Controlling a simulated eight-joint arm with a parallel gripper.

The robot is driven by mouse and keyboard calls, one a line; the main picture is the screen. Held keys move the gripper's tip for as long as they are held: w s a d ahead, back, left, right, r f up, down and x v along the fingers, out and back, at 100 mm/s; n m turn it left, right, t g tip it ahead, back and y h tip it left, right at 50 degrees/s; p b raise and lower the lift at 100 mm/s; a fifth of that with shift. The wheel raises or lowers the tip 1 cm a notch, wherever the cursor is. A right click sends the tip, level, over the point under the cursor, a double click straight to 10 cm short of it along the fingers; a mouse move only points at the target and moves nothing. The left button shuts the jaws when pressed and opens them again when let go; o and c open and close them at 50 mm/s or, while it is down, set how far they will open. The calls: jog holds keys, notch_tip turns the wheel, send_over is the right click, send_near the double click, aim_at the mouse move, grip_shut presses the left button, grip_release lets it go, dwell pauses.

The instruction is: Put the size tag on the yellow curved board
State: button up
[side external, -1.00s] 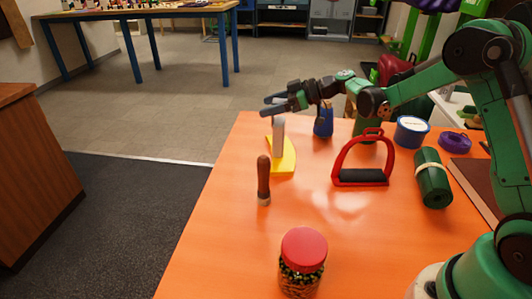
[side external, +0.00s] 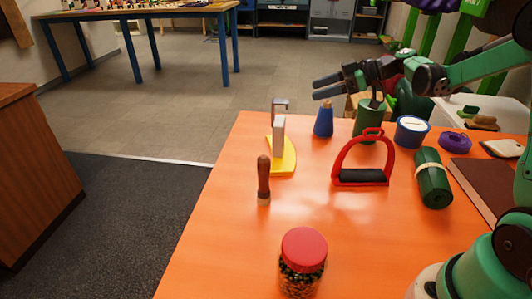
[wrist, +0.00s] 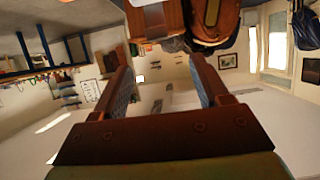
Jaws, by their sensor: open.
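The yellow curved board (side external: 287,168) lies on the orange table, with a pale upright piece (side external: 279,138) standing on it. A small grey angular piece (side external: 280,104), apparently the size tag, shows at the top of that upright. I cannot tell how firmly it sits there. My gripper (side external: 316,89) is open and empty, above and to the right of the grey piece, clear of it. In the wrist view my gripper (wrist: 162,66) shows its two fingers wide apart with nothing between them.
A blue bottle (side external: 324,121), a green canister (side external: 370,122) and a red stirrup (side external: 364,160) stand to the right of the board. A wooden-handled tool (side external: 263,180) stands in front, and a red-lidded jar (side external: 302,262) nearer still.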

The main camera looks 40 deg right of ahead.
jog(key=s+a+f+m+g+h, duration=0.2)
jog(key=s+a+m+h, duration=0.6)
jog(key=s, duration=0.6)
jog(key=a+f+h, duration=0.1)
jog(key=a, duration=0.1)
jog(key=shift+a+m, duration=0.3)
jog(key=shift+m, duration=0.1)
